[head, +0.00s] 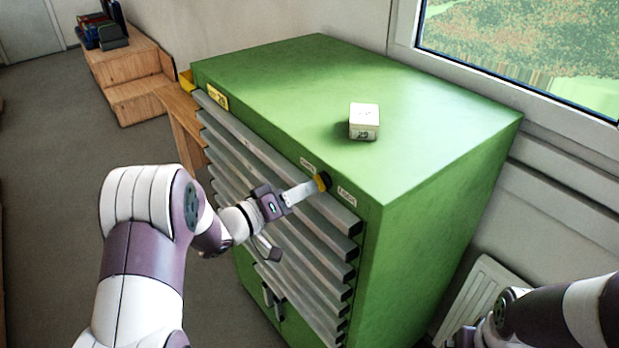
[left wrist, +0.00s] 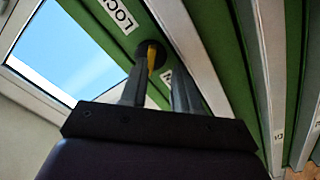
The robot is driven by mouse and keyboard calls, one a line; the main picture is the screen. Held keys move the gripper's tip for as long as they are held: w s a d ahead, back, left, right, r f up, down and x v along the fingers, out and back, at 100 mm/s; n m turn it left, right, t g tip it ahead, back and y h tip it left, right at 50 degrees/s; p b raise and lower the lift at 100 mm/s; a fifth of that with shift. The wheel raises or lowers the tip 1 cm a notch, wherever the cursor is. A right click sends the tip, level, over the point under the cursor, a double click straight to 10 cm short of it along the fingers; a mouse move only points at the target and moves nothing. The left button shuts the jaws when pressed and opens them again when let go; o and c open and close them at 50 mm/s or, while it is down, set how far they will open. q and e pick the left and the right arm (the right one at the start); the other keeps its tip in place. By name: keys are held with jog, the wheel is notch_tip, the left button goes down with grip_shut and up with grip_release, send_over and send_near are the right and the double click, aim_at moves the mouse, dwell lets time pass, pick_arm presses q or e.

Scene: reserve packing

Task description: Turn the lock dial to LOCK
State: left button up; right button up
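The lock dial is a dark round knob with a yellow grip (head: 323,181) on the front upper edge of the green cabinet (head: 420,215). It sits between two white labels. In the left wrist view the yellow grip (left wrist: 152,56) stands between my fingers, and the label reading LOCK (left wrist: 118,14) is on the window side. The other label (left wrist: 167,77) is partly hidden by a finger. My left gripper (head: 312,187) is at the dial with its fingers apart on either side of the grip; a gap shows on one side. Which label the dial points to is unclear.
Grey drawer fronts (head: 290,205) jut out below the dial. A small white box (head: 364,121) rests on the cabinet top. A radiator (head: 485,290) and window are at right. Wooden steps (head: 125,75) stand at the back left, with open floor in front.

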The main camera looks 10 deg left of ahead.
pick_arm(q)
jog(key=shift+s+d+r, duration=0.3)
jog(key=shift+d+r, duration=0.1)
jog(key=shift+r, duration=0.25)
jog(key=shift+w+d, duration=0.15)
jog(key=shift+d, duration=0.25)
jog(key=shift+w+d+f, duration=0.2)
jog(key=shift+w+d, duration=0.15)
jog(key=shift+w, duration=0.05)
jog(key=shift+w+f, duration=0.1)
jog(key=shift+w, duration=0.15)
jog(key=shift+s+a, duration=0.1)
jog(key=shift+c, duration=0.3)
jog(key=shift+a, duration=0.25)
grip_shut()
jog(key=shift+d, duration=0.1)
pick_arm(e)
jog(key=shift+s+d+r, duration=0.15)
jog(key=shift+s+r, duration=0.35)
jog(key=shift+s, duration=0.05)
jog(key=shift+f, duration=0.1)
